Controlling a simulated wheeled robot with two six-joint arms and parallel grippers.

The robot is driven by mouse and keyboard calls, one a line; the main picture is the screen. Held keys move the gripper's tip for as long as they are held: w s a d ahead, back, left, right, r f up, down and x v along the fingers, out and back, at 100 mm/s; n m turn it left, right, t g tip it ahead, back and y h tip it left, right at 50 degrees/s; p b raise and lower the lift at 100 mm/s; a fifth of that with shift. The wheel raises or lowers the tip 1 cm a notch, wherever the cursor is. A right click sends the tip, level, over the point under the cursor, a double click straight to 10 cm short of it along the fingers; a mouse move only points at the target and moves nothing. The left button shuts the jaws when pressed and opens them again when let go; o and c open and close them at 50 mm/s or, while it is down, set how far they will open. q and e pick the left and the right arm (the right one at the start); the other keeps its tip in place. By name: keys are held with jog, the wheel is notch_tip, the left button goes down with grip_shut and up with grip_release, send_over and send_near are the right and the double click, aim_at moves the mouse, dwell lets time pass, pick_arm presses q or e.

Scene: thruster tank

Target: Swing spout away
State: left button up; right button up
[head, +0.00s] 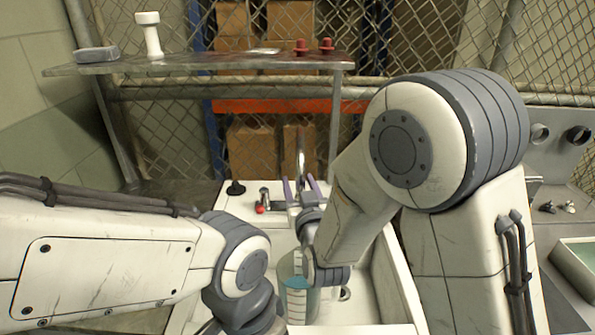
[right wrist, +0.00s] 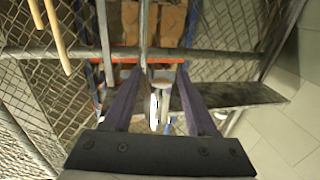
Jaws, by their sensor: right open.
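The metal spout (head: 301,160) stands upright at the back of the white sink (head: 388,285). My right gripper (head: 302,186) is open, its two purple fingers pointing toward the spout, one on each side of its lower part in the head view. In the right wrist view the open fingers (right wrist: 155,90) show with an upright metal pipe, likely the spout (right wrist: 144,35), between them; contact cannot be told. A small red-ended tap handle (head: 262,205) is left of the fingers. My left arm comes in from the left, but its gripper is out of view.
A clear beaker with bluish liquid (head: 297,295) stands in the sink below my right wrist. A shelf (head: 200,62) above carries a white object (head: 149,34) and red knobs (head: 314,46). A black plug-like piece (head: 235,188) lies on the sink's back rim.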

jog(key=shift+w+a, duration=0.15)
jog(key=shift+w, duration=0.65)
grip_shut()
dwell(0.9)
